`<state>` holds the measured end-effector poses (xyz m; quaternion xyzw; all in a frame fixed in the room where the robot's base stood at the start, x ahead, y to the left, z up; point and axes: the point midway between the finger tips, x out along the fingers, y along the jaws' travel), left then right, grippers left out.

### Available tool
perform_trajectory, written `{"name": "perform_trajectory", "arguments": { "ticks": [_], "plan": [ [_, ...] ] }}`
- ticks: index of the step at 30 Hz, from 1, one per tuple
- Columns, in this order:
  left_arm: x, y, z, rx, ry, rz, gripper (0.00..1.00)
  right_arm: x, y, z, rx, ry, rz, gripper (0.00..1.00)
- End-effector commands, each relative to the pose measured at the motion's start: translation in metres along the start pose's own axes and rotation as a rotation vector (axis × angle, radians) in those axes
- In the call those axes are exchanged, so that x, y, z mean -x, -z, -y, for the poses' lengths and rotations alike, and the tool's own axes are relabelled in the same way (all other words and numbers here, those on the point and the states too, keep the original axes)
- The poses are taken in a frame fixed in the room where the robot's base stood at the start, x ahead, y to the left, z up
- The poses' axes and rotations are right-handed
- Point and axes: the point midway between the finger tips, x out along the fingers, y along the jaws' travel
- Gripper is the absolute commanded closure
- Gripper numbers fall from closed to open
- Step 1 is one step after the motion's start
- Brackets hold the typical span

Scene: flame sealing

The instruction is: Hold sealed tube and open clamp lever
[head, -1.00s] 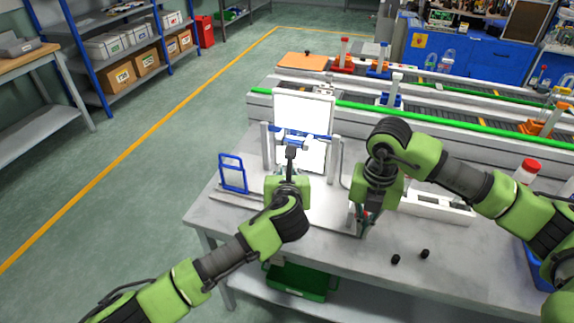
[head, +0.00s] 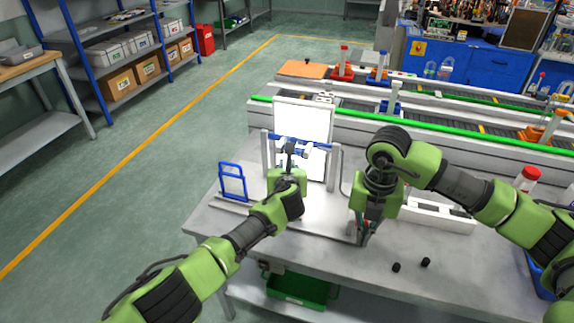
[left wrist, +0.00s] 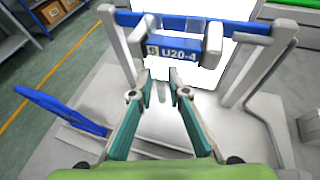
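A blue crossbar (left wrist: 215,24) spans two grey posts on the bench fixture, with a white backlit panel (head: 303,112) behind it. A blue clamp block (left wrist: 178,53) labelled "U20-4" hangs from the bar in the left wrist view. My left gripper (head: 290,148) is just in front of this block; in the left wrist view its fingertips (left wrist: 160,73) show a gap. A faint pale strip lies between them; I cannot tell if it is the tube. No lever is clearly identifiable. My right gripper (head: 362,236) points down right of the fixture; its fingers are too small to read.
A blue upright frame (head: 233,182) stands left of the fixture. Two small black caps (head: 426,262) lie at the bench front. A red-capped bottle (head: 527,178) stands right. A conveyor with a green rail runs behind.

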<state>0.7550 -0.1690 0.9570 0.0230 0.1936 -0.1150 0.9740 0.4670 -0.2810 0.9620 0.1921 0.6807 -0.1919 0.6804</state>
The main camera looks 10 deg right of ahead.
Motion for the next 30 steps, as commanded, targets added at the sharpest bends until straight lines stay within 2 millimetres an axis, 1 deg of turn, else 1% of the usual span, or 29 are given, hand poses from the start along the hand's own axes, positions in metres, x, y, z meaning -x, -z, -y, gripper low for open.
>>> {"name": "perform_trajectory", "arguments": {
  "ticks": [6,18,20,30],
  "plan": [
    [-0.0087,0.0002,-0.0004,-0.001,0.0,-0.001,0.84,0.0,0.0,0.0,0.0,0.0,0.0,1.0],
    [-0.0107,0.0001,-0.0003,0.0,0.001,-0.001,0.84,0.0,0.0,0.0,0.0,0.0,0.0,1.0],
    [-0.0107,0.0002,-0.0004,0.0,0.001,-0.001,1.0,0.0,0.0,0.0,0.0,0.0,0.0,1.0],
    [-0.0106,0.0005,-0.0004,0.0,0.001,-0.002,1.0,0.0011,-0.0026,-0.0001,-0.001,0.0,0.0,1.0]
  ]
}}
